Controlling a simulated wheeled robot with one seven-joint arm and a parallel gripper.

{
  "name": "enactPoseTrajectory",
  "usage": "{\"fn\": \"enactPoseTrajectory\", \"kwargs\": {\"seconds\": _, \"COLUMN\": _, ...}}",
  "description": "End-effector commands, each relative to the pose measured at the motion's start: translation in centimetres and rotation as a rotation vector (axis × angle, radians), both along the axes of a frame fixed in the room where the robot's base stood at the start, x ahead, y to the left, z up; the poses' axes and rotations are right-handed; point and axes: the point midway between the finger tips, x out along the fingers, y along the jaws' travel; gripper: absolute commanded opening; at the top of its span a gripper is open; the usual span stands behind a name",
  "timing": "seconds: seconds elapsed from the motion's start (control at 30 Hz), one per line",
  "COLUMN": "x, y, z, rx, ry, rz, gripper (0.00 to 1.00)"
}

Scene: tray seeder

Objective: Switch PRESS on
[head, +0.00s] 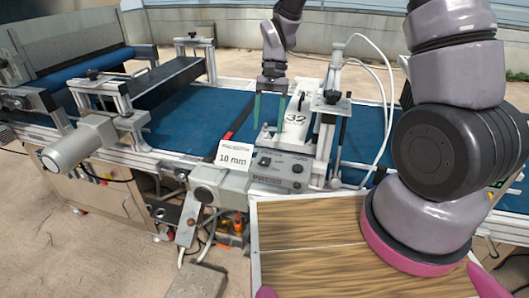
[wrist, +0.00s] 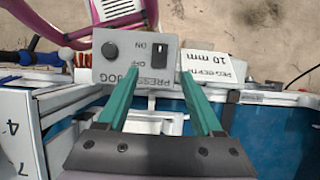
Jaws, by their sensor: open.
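The PRESS control box (head: 278,172) is a grey box on the near side of the blue conveyor. In the wrist view its panel (wrist: 175,68) appears upside down, with a black rocker switch (wrist: 159,47) beside ON and OFF marks and a round black knob (wrist: 109,51) by the JOG label. I cannot tell clearly which way the switch is set. My gripper (head: 270,108) has green fingers, open and empty, above the belt behind the box. In the wrist view the fingertips (wrist: 158,74) are spread apart, with the switch between and beyond them.
A white 10 mm card (head: 234,156) stands just left of the box. A white part marked 32 (head: 296,122) and a post with white hoses (head: 333,100) stand close right of my gripper. The blue belt (head: 185,122) is clear to the left.

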Motion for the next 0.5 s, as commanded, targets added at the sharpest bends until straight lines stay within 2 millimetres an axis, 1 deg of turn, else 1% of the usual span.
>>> {"fn": "enactPoseTrajectory", "kwargs": {"seconds": 0.03, "x": -0.5, "y": 0.1, "z": -0.9, "rx": -0.002, "ry": 0.005, "rz": 0.002, "gripper": 0.68}}
{"fn": "enactPoseTrajectory", "kwargs": {"seconds": 0.1, "x": -1.0, "y": 0.3, "z": -2.2, "rx": -0.002, "ry": 0.006, "rz": 0.002, "gripper": 0.68}}
{"fn": "enactPoseTrajectory", "kwargs": {"seconds": 0.3, "x": -2.3, "y": 0.7, "z": -5.6, "rx": -0.001, "ry": 0.004, "rz": 0.002, "gripper": 0.68}}
{"fn": "enactPoseTrajectory", "kwargs": {"seconds": 0.4, "x": -2.8, "y": 0.9, "z": -6.9, "rx": -0.001, "ry": 0.002, "rz": 0.002, "gripper": 0.68}}
{"fn": "enactPoseTrajectory", "kwargs": {"seconds": 0.5, "x": -3.1, "y": 1.0, "z": -7.8, "rx": -0.001, "ry": 0.001, "rz": 0.002, "gripper": 0.68}}
